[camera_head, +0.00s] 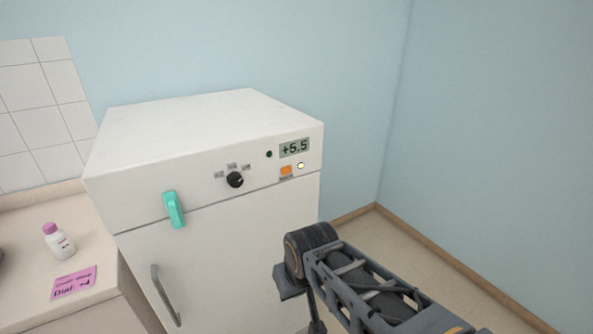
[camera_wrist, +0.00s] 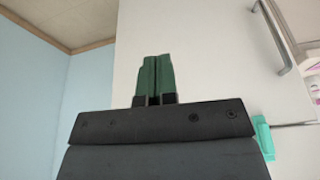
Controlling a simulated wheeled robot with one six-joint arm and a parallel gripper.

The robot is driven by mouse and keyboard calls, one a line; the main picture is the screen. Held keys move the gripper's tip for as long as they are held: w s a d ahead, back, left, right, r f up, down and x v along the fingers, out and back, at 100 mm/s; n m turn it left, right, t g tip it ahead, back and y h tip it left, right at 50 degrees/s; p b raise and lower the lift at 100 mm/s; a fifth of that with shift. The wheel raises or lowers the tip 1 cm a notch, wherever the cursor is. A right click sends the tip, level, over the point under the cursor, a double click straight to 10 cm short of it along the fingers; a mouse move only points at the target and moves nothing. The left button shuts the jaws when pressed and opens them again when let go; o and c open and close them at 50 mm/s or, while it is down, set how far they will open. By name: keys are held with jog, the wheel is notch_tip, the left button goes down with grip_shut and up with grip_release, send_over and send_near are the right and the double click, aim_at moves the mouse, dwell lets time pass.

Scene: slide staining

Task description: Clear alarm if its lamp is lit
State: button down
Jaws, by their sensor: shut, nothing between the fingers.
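A white fridge-like cabinet (camera_head: 215,160) stands against the wall. Its upper front has a display (camera_head: 294,148) reading +5.5. A small round dark lamp (camera_head: 269,154) left of the display looks unlit. Below the display are an orange button (camera_head: 286,170) with a small unreadable label and a small round spot (camera_head: 300,165). That spot is bright white with a yellowish rim and looks lit. My gripper (camera_wrist: 154,75) is shut and empty, its green fingers together before the white door in the wrist view. In the head view my arm is low, right of the door, and the fingertips are not clearly visible.
A black dial (camera_head: 235,179) and a teal latch (camera_head: 173,209) are on the front, with a grey door handle (camera_head: 164,294) below. A counter (camera_head: 28,206) at left bears a pink-capped bottle (camera_head: 58,240) and a pink note (camera_head: 74,283). Floor at right is clear.

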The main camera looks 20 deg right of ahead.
aim_at(286, 170)
jog(key=w+d+r+m+t+y+p, duration=0.2)
jog(key=w+d+r+m+y+p, duration=0.2)
jog(key=w, duration=0.4)
jog(key=w+d+r+m+t+y+p, duration=0.3)
jog(key=w+d+r+m+y+p, duration=0.1)
jog(key=w+d+r+m+y, duration=0.1)
jog(key=w+d+r+m, duration=0.1)
jog(key=w+d+m, duration=0.1)
jog(key=w+m, duration=0.1)
jog(key=shift+d+p, duration=0.25)
jog(key=shift+p, duration=0.15)
jog(key=shift+w+y, duration=0.1)
jog(key=shift+y, duration=0.2)
jog(key=shift+w+a+p, duration=0.2)
jog(key=shift+w, duration=1.25)
jog(key=shift+w+a+p, duration=0.2)
jog(key=shift+w+p, duration=0.05)
jog(key=shift+w, duration=1.2)
jog(key=shift+w+a+p, duration=0.2)
jog(key=shift+w, duration=1.25)
jog(key=shift+w, duration=0.2)
